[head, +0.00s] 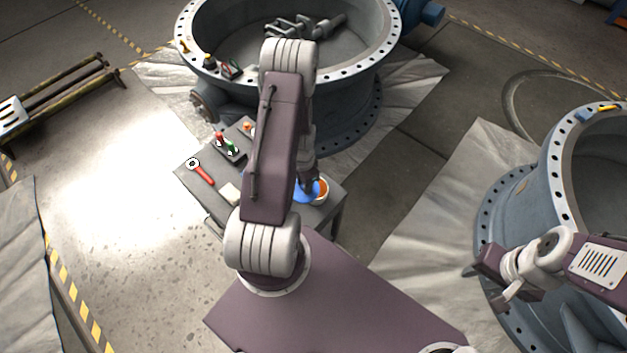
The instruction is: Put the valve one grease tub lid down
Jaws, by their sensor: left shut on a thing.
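A small work table (190,176) stands in front of the near large valve body. The grease tub (322,190) sits at the table's right end, with orange contents showing. The blue lid (303,194) is just left of the tub, partly hidden by my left arm. My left gripper (308,188) points down at the lid and is shut on it. I cannot tell whether the lid touches the table. My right gripper (486,272) is beside the right valve body, away from the table; its jaw opening is unclear.
A red wrench (202,172), a pale block (230,193) and a dark tray (230,153) with red and green items lie on the table. The large valve body (375,75) rises behind it; another valve body (543,180) stands at right. Open floor lies left.

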